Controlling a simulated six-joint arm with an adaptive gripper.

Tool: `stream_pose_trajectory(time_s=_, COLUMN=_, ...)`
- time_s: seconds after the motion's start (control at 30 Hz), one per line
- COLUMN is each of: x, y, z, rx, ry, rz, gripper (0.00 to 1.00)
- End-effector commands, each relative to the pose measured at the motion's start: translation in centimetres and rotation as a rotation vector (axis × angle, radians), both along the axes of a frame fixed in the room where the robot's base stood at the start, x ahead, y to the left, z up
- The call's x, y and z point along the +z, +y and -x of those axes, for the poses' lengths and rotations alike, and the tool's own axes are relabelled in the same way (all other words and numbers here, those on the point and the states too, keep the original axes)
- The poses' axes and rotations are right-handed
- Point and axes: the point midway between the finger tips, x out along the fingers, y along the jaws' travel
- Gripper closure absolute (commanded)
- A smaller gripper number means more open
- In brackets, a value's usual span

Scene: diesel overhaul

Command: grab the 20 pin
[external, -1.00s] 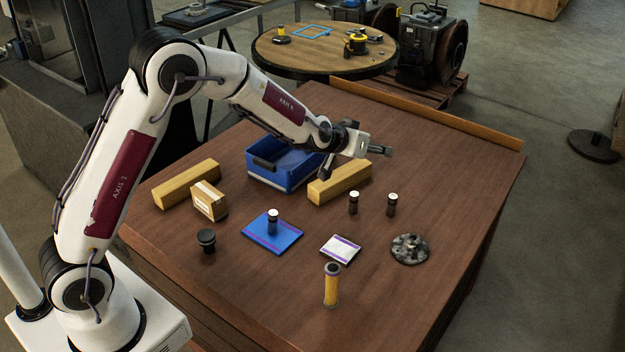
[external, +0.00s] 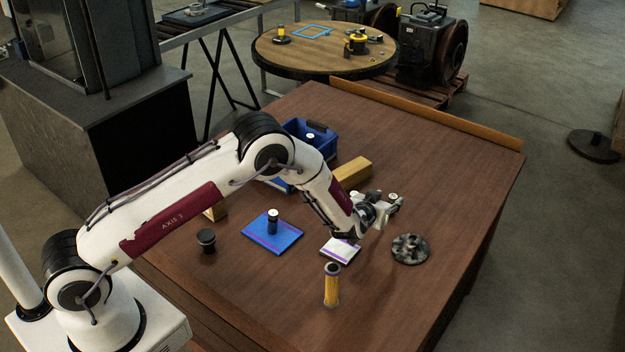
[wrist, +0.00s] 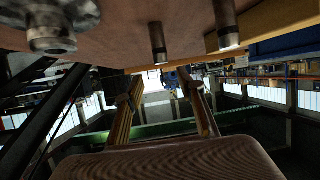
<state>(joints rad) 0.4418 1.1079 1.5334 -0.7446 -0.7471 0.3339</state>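My gripper (external: 385,208) is low over the right half of the table, beside two small dark pins with white tops. Its two fingers stand apart with nothing between them in the wrist view (wrist: 162,95). The right pin (external: 393,197) shows its white top just beyond the gripper; the left pin is mostly hidden behind my wrist in the external view. The wrist view shows two dark pins, one near the middle (wrist: 158,42) and one to the right (wrist: 228,25). Another dark pin (external: 272,222) stands on a blue mat. No pin's number is readable.
A dark mottled disc (external: 410,249) lies right of the gripper. A white pad (external: 340,250) and yellow cylinder (external: 331,286) are in front. The blue bin (external: 322,152), with a white-topped item (external: 310,138) apparently inside, and a wooden block (external: 352,171) are behind. The right table edge is clear.

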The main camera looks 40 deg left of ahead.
Motion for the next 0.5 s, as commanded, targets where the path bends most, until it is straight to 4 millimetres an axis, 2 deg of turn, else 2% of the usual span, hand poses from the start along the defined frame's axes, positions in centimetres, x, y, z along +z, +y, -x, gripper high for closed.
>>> stream_pose_trajectory(time_s=0.07, x=-1.4, y=0.0, z=0.2, rx=0.009, ry=-0.007, rz=-0.012, gripper=0.61)
stream_pose_trajectory(time_s=0.2, x=-2.5, y=0.0, z=0.3, rx=0.020, ry=-0.017, rz=-0.027, gripper=0.61)
stream_pose_trajectory(time_s=0.5, x=-2.7, y=0.1, z=0.3, rx=0.024, ry=-0.021, rz=-0.030, gripper=0.61)
